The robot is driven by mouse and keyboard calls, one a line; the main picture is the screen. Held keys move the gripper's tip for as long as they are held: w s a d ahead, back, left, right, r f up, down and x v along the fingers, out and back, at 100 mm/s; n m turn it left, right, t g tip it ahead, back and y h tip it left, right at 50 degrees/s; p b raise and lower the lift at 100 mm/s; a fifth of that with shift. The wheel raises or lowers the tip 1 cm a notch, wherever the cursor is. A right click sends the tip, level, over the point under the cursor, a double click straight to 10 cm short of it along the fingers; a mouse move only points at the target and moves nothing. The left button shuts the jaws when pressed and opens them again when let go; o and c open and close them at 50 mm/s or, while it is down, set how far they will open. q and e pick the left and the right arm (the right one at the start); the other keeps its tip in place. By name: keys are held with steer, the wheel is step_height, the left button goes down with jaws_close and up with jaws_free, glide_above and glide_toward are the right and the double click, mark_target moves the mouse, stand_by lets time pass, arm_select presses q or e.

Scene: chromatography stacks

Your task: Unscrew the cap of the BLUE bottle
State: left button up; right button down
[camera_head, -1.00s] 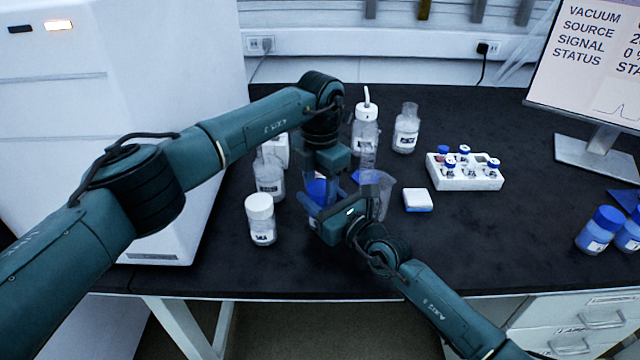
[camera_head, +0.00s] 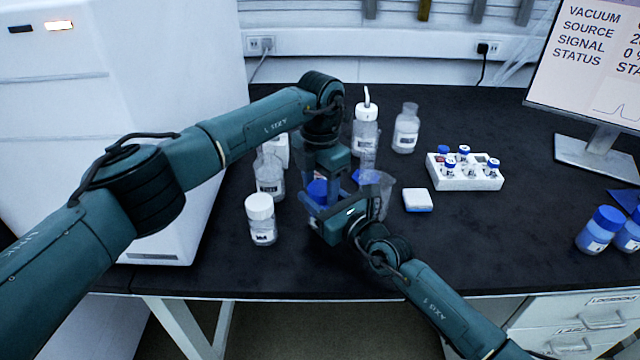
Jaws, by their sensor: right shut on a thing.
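The blue bottle (camera_head: 318,188) stands on the black bench between my two grippers, and only a patch of its blue shows. My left gripper (camera_head: 321,184) points down from above at the bottle's top. Its fingers are mostly hidden, so I cannot tell whether they are open or shut on the cap. My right gripper (camera_head: 316,207) reaches in from the front right and is shut on the bottle, with its own body hiding most of the hold. The cap cannot be told apart from the bottle here.
A white-capped jar (camera_head: 261,220) stands close on the left, and a clear bottle (camera_head: 269,178) is behind it. A clear beaker (camera_head: 384,192) is just right of my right gripper. A vial rack (camera_head: 466,180) and more blue bottles (camera_head: 600,230) are farther right. The front right bench is clear.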

arm_select(q)
steer(key=o, duration=0.3)
step_height(320, 180, up, 4)
steer(key=shift+r, duration=0.2)
steer(key=shift+c, duration=0.3)
arm_select(e)
steer(key=shift+a, duration=0.1)
arm_select(q)
step_height(320, 180, up, 2)
steer(key=shift+w+r+m, duration=0.1)
steer(key=shift+r+m, duration=0.05)
steer(key=shift+m, duration=1.05)
steer(key=shift+c, duration=0.2)
steer(key=shift+r+m, duration=0.35)
steer(key=shift+m, duration=0.35)
step_height(320, 180, down, 8)
steer(key=shift+r, duration=0.25)
